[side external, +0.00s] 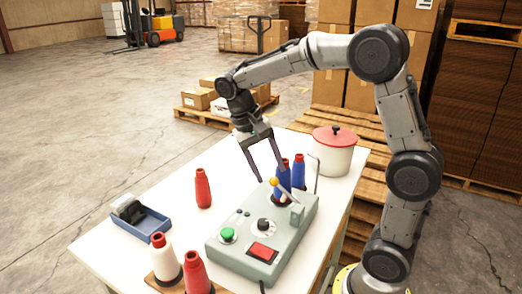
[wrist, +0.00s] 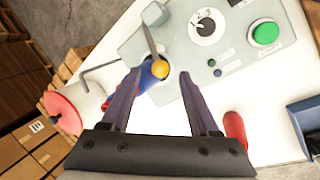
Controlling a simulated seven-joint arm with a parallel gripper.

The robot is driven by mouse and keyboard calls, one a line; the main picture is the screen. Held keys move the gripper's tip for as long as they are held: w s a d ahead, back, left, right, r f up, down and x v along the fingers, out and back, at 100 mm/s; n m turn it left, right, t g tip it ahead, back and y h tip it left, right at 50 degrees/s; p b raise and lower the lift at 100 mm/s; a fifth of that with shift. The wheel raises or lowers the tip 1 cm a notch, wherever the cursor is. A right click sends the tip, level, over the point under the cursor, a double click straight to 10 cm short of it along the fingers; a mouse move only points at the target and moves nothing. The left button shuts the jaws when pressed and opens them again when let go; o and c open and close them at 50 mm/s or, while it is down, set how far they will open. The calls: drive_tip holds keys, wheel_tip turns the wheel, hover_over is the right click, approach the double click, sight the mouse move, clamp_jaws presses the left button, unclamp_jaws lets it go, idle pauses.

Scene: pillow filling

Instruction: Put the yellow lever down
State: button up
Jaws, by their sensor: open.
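The yellow lever has a ball knob (side external: 274,182) on a thin metal shaft, at the far end of the grey-green control box (side external: 232,252). In the side view it sticks up and leans toward the left. In the wrist view its yellow knob (wrist: 160,69) appears between and just beyond my fingertips, with the shaft running up the picture to the box (wrist: 135,44). My gripper (side external: 272,176) points down over the lever, fingers spread on either side of it; it also shows in the wrist view (wrist: 158,75). Contact with the knob is not visible.
Two blue bottles (side external: 299,172) stand close behind the lever, near a red-lidded white pot (side external: 333,155). The box carries a green button (side external: 227,234), a dial (side external: 263,226) and a red switch (side external: 262,252). A red bottle (side external: 203,188) and blue tray (side external: 140,224) stand left.

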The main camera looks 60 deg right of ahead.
drive_tip(key=v, duration=0.6)
drive_tip(key=shift+w+f, duration=0.1)
drive_tip(key=c, duration=0.3)
drive_tip(key=shift+w+d+f+n, duration=0.15)
drive_tip(key=shift+f+n, duration=0.15)
drive_tip(key=shift+f, duration=0.05)
drive_tip(key=shift+c, duration=1.4)
drive_tip(key=shift+s+d+f+n+t, duration=0.15)
drive_tip(key=shift+s+n+t, duration=0.15)
drive_tip(key=shift+n+t, duration=0.15)
drive_tip(key=shift+c, duration=1.3)
drive_tip(key=s+a+r+n+t, duration=0.1)
drive_tip(key=s+n+t, duration=0.1)
drive_tip(key=s, duration=0.2)
drive_tip(key=s+a+r+n+t, duration=0.1)
drive_tip(key=s+r+n+t, duration=0.1)
drive_tip(key=s+t, duration=0.1)
drive_tip(key=s+a+r+n+t, duration=0.2)
drive_tip(key=s+t, duration=0.1)
drive_tip(key=s, duration=0.2)
drive_tip(key=shift+a+r+h, duration=0.1)
drive_tip(key=shift+h, duration=0.3)
clamp_jaws()
approach(278, 183)
drive_tip(key=x, duration=0.6)
drive_tip(key=shift+w, duration=0.1)
